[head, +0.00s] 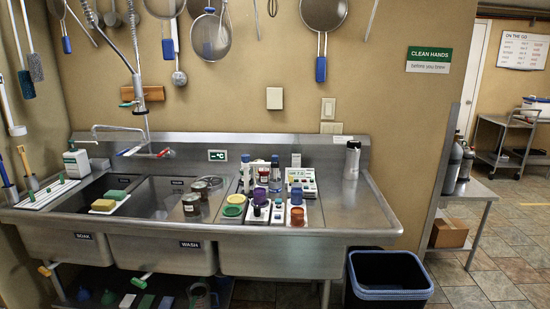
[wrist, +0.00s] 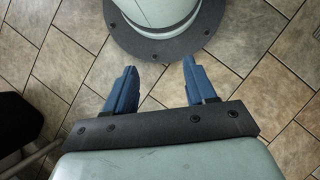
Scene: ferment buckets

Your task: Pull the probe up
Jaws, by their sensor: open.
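My gripper (wrist: 160,68) shows only in the wrist view. Its two blue fingers stand wide apart with nothing between them, above the tiled floor. The head view does not show my gripper, so it is away from the sink counter. A cluster of small bottles, jars and instruments stands on the right drainboard of the steel sink (head: 345,205). A white instrument box (head: 302,184) is at the back of this cluster. I cannot make out which of these small things is the probe.
Sponges (head: 103,205) lie by the left basins. Strainers (head: 210,37) hang above. A dark bin (head: 388,272) stands below right.

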